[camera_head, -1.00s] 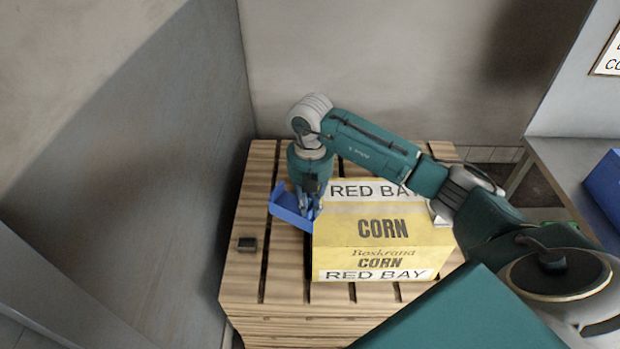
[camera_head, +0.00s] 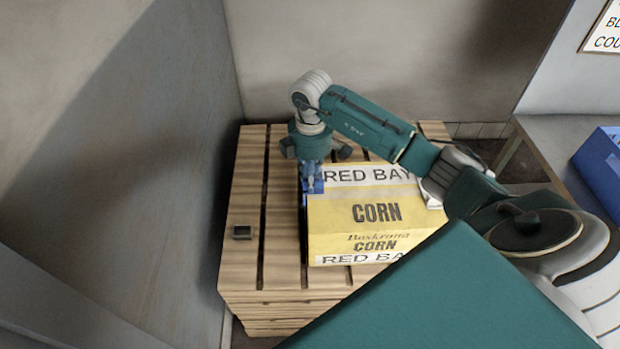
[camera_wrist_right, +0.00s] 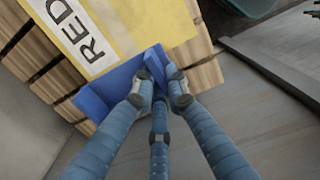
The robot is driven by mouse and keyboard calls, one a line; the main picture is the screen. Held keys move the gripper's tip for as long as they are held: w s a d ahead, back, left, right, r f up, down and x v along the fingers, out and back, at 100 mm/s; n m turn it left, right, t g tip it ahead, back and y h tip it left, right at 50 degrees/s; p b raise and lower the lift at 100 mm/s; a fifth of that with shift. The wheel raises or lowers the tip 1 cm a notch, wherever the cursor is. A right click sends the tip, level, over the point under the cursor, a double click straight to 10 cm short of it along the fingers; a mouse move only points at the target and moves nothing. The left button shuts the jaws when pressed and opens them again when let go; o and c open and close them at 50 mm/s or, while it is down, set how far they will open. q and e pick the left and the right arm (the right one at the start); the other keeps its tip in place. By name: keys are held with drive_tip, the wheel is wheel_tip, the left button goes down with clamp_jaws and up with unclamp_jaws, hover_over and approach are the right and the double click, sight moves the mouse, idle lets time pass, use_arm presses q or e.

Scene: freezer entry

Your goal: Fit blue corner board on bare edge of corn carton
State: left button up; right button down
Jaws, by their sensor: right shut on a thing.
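The yellow corn carton (camera_head: 375,212) stands on a wooden pallet and also shows at the top of the right wrist view (camera_wrist_right: 140,22). My right gripper (camera_head: 312,178) is at the carton's back left and shut on the blue corner board (camera_head: 317,187). In the right wrist view, the gripper (camera_wrist_right: 160,90) pinches one blue flange, and the board's other part (camera_wrist_right: 98,100) runs along the carton's edge. The board looks close against the carton; I cannot tell whether it is fully seated. My left gripper is not in view.
Walls stand behind and left. A grey table (camera_head: 560,150) at right carries a blue bin (camera_head: 598,165).

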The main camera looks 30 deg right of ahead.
drive_tip(key=b, duration=0.4)
hover_over(312, 210)
wheel_tip(312, 210, down, 7)
drive_tip(key=shift+w+a, duration=0.15)
drive_tip(key=shift+d+f+b, duration=0.25)
drive_tip(key=shift+f+b, duration=0.5)
drive_tip(key=shift+f, duration=0.35)
drive_tip(key=shift+f, duration=0.25)
drive_tip(key=c, duration=1.7)
unclamp_jaws()
drive_tip(key=shift+o, duration=0.2)
wheel_tip(312, 210, up, 12)
